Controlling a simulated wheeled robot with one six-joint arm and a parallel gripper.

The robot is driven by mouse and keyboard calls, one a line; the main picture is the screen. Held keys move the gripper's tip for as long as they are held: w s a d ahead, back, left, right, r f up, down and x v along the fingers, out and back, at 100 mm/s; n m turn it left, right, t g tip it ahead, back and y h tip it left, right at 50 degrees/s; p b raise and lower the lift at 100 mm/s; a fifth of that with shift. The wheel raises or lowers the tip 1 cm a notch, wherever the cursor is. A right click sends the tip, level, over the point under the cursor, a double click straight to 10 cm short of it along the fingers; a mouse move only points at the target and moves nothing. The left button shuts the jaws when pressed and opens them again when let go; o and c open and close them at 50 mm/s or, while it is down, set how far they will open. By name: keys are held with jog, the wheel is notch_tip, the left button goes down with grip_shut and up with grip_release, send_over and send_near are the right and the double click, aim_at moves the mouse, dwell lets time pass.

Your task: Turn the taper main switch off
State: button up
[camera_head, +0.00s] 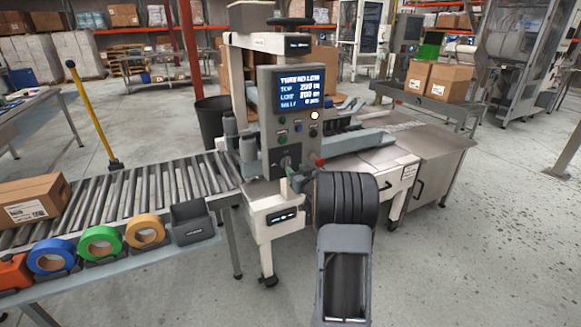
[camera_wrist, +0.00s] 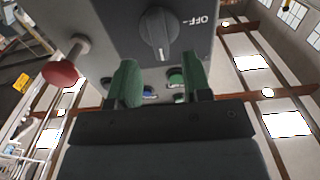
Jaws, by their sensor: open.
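The taper (camera_head: 292,120) stands at the end of the roller conveyor, with a grey control panel and a lit screen. Its main switch (camera_head: 285,161) is a dark rotary knob low on the panel. In the wrist view the knob (camera_wrist: 158,32) is at the top centre, its pale mark pointing down in the picture. An OFF label (camera_wrist: 203,22) lies to its right. My gripper (camera_wrist: 160,80) is open, its green-padded fingers apart and empty just below the knob in that view. In the head view my gripper (camera_head: 297,180) is close to the knob, partly hidden by my arm.
A red mushroom button (camera_wrist: 60,73) stands out beside the knob; it also shows in the head view (camera_head: 320,162). Tape rolls (camera_head: 101,243) line the conveyor's near edge. Floor at right is clear.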

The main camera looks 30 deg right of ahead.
aim_at(290, 165)
jog(key=shift+w+d, duration=0.15)
jog(key=shift+w, duration=0.95)
jog(key=shift+w+d, duration=0.1)
jog(key=shift+w, duration=0.95)
grip_shut()
